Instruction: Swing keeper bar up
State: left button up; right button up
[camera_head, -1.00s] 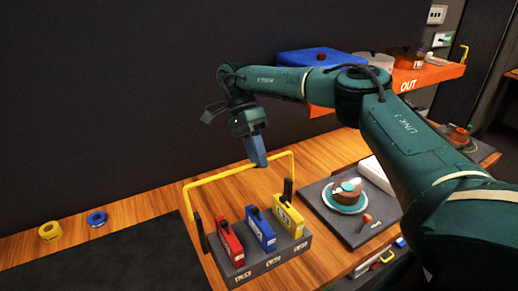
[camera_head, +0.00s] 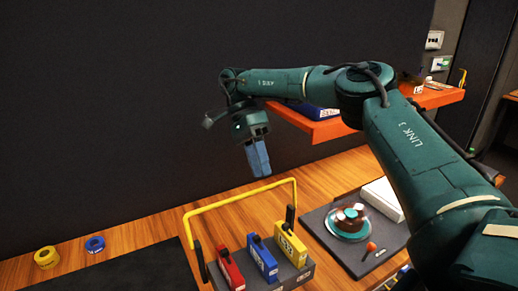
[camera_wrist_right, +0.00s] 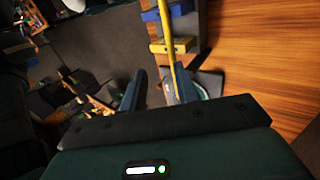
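The yellow keeper bar (camera_head: 240,196) is a U-shaped handle. It stands raised over the red module (camera_head: 231,269), the blue module (camera_head: 262,257) and the yellow module (camera_head: 290,242), with black ends at the sides of their dark rack (camera_head: 297,277). My right gripper (camera_head: 262,174) points down with its blue fingertips just above the bar's crosspiece, apparently apart from it. In the wrist view the right gripper (camera_wrist_right: 153,76) is open with nothing between its fingers, and the yellow bar (camera_wrist_right: 173,50) runs up to its right finger. My left gripper is not in view.
A dark tray (camera_head: 330,240) with a round teal-edged item lies right of the rack. Yellow tape (camera_head: 46,258) and blue tape (camera_head: 95,244) rolls lie at left beside a dark mat (camera_head: 140,273). An orange shelf (camera_head: 320,130) hangs behind my right arm. Bare wood lies behind the bar.

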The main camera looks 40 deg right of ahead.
jog(key=shift+r, duration=2.2)
jog(key=shift+s+f, duration=0.1)
